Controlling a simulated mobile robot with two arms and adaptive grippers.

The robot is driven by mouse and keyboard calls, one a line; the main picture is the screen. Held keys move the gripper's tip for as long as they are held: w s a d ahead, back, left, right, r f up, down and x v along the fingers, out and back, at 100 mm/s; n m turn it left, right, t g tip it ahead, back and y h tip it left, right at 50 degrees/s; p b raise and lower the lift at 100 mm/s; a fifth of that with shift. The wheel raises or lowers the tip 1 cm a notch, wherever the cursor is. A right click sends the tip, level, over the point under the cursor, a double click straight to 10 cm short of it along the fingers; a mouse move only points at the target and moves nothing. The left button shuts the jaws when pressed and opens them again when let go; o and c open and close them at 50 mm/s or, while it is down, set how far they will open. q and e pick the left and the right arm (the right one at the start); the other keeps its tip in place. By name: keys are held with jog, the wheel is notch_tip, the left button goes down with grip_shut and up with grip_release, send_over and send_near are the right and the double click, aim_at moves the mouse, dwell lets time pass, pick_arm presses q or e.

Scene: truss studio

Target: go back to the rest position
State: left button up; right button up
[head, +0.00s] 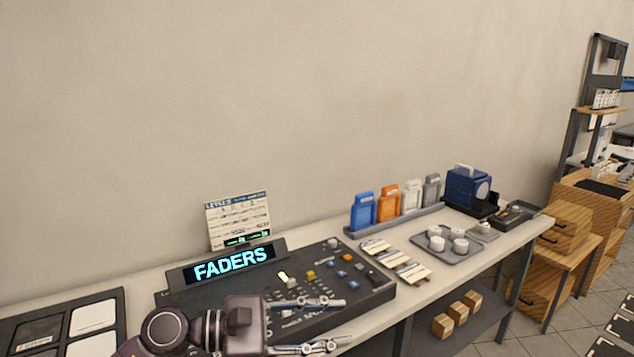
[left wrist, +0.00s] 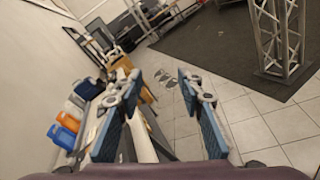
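My left gripper (head: 322,322) comes in from the bottom of the head view, above the front part of the dark fader console (head: 375,293). Its two fingers are spread apart with nothing between them. In the left wrist view, the same gripper (left wrist: 155,95) shows both blue-padded fingers wide apart, with floor and table edge beyond. The console's lit sign (head: 232,263) reads FADERS. My right gripper is not seen in either view.
A levels card (head: 238,220) stands behind the console. Right of it on the table are wooden-and-white strips (head: 397,261), upright coloured holders (head: 388,197), a grey tray with white knobs (head: 447,247) and a blue machine (head: 467,188). A dark tray (head: 120,310) lies at left.

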pick_arm(q)
notch_tip(320, 180, up, 6)
jog(key=n+t+h, duration=0.3)
jog(key=n+t, duration=0.2)
jog(key=n, duration=0.3)
jog(key=w+a+n+t+y, duration=0.4)
jog(key=a+n+t+y, duration=0.45)
jog(key=n, duration=0.95)
jog(key=s+a+f+n+g+y, duration=0.2)
jog(key=s+a+f+n+y, duration=0.1)
jog(key=a+f+n+y, duration=1.2)
jog(key=s+f+n+g+h, duration=0.3)
jog(key=s+f+n+g, duration=0.3)
jog(key=s+f+n, duration=0.55)
jog(key=s+f+n+g+h, duration=0.1)
jog(key=s+f+g, duration=0.2)
jog(key=s+f, duration=0.35)
jog(key=s+f+n+g+h, duration=0.1)
jog(key=s+f+n+g, duration=0.15)
jog(key=s, duration=0.75)
notch_tip(320, 180, down, 28)
jog(key=s+m+g, duration=0.1)
jog(key=s+g, duration=0.1)
jog(key=s+a+f, duration=0.2)
jog(key=s+f, duration=1.2)
jog(key=s, duration=0.2)
jog(key=shift+s+a+f+g+y, duration=0.15)
jog(key=shift+f+g+y, duration=0.2)
jog(key=shift+f+g, duration=0.05)
